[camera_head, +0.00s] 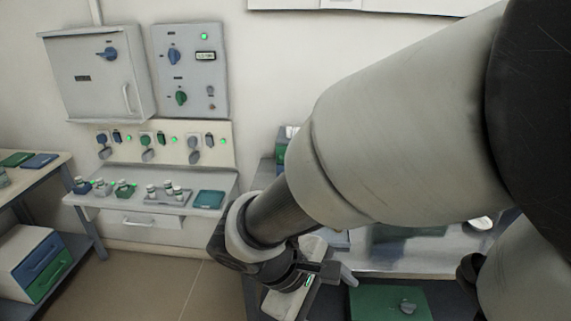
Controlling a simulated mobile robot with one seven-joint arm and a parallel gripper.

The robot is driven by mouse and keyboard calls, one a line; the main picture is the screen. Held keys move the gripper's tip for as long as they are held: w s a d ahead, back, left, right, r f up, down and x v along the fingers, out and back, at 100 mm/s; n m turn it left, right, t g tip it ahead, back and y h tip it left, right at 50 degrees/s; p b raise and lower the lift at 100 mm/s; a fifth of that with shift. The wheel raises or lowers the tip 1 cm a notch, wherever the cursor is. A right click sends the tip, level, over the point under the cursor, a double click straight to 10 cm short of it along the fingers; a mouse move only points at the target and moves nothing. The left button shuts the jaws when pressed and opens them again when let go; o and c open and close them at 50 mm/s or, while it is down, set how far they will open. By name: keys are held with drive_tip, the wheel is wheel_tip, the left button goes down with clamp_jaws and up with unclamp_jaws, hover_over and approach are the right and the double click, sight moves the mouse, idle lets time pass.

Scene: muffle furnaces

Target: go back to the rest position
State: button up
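My arm reaches in from the right and fills much of the head view. My gripper (337,274) is at its far end, low in the middle of the picture, in front of the edge of a grey bench (400,262). The fingers are small and partly overlapped by the wrist, so I cannot tell whether they are open or shut. I see no object clearly held.
A side table (35,175) stands far left. Floor (140,285) between is clear.

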wheel_tip(320, 180, up, 24)
drive_tip(key=s+d+m+t+y+p, duration=0.1)
drive_tip(key=m+t+y+p, duration=0.3)
drive_tip(key=m+p, duration=0.5)
drive_tip(key=d+y+p, duration=0.1)
drive_tip(key=y, duration=0.1)
drive_tip(key=shift+f+m+y+p, duration=0.15)
drive_tip(key=shift+m+y+p, duration=0.25)
